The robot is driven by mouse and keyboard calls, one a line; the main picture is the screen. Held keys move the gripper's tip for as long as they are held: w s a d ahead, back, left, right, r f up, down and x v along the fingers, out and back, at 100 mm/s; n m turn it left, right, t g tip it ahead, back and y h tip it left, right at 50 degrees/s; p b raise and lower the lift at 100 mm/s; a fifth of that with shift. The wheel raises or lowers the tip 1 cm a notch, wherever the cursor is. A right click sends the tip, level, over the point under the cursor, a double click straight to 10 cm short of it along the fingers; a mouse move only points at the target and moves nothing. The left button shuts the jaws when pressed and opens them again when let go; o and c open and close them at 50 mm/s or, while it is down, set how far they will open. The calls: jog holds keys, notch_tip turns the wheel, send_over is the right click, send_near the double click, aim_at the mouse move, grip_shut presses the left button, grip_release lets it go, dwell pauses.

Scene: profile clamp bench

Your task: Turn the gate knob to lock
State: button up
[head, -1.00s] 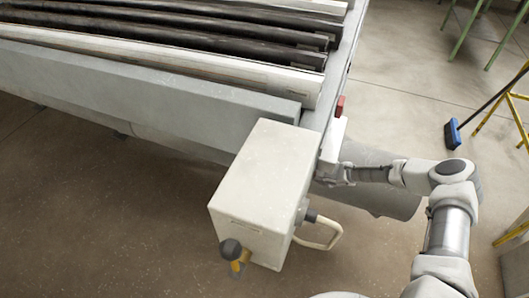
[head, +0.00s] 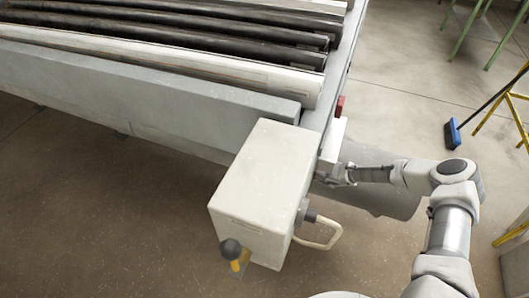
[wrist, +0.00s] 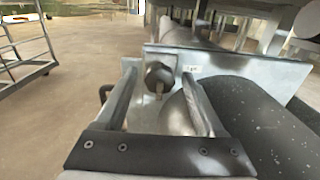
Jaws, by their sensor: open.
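A dark faceted knob (wrist: 160,77) sits on a grey metal plate (wrist: 235,72) in the wrist view, with a small label to its right. A short stem or pointer hangs below the knob. My gripper (wrist: 158,84) is open, with one finger on each side of the knob. I cannot tell whether the fingers touch it. In the head view my gripper (head: 328,172) is at the right side of the machine's end, below a small white box (head: 334,138). The knob is hidden there.
A large cream box (head: 255,185) stands at the machine's corner, with a black-knobbed yellow lever (head: 237,265) and a loop handle (head: 325,240). Long dark and pale bars (head: 230,75) lie on the machine. A blue broom (head: 452,134) is on the open floor at right.

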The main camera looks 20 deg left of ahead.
jog(key=s+d+p, duration=0.1)
jog(key=d, duration=1.6)
jog(key=shift+s, duration=0.15)
